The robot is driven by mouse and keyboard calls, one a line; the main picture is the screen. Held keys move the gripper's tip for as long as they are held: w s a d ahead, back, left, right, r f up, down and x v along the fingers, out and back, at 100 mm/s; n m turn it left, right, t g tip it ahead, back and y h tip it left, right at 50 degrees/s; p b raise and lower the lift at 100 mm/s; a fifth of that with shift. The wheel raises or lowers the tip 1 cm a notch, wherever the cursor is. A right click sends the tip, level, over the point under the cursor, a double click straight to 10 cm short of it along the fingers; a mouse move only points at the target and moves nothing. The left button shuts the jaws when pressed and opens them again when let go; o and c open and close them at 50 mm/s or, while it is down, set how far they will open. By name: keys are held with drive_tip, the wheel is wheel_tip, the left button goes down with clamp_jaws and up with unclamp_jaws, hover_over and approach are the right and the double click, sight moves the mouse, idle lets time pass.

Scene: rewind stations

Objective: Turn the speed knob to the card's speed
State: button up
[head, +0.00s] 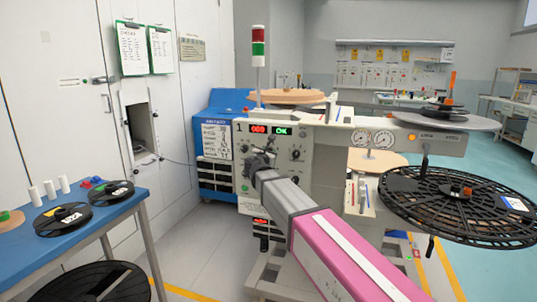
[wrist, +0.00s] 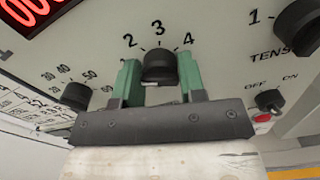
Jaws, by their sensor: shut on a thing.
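My gripper (wrist: 161,88) has its two green fingers on either side of a black knob (wrist: 159,66) and is shut on it. The numbers 2, 3 and 4 show on the panel above this knob; its name label is hidden, and I cannot tell where its pointer stands. In the head view my gripper (head: 262,157) is at the front panel of the grey machine (head: 320,150), and the held knob is hidden behind it. I cannot tell which sheet is the card; printed sheets (head: 216,140) hang left of the panel, too small to read.
A second knob (wrist: 76,94) with a scale sits left. A tension knob (wrist: 300,26) and an off/on switch (wrist: 269,101) with a red part sit right. A red display (wrist: 30,10) is above. A blue table (head: 125,205) with reels stands left; a large black reel (head: 460,205) is right.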

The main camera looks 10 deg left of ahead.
drive_tip(key=shift+m, duration=0.3)
drive_tip(key=m, duration=1.2)
drive_tip(key=shift+m, duration=0.4)
drive_tip(key=m, duration=1.3)
drive_tip(key=shift+f, duration=0.1)
drive_tip(key=shift+m, duration=0.3)
drive_tip(key=o, duration=0.9)
drive_tip(key=shift+s, duration=0.1)
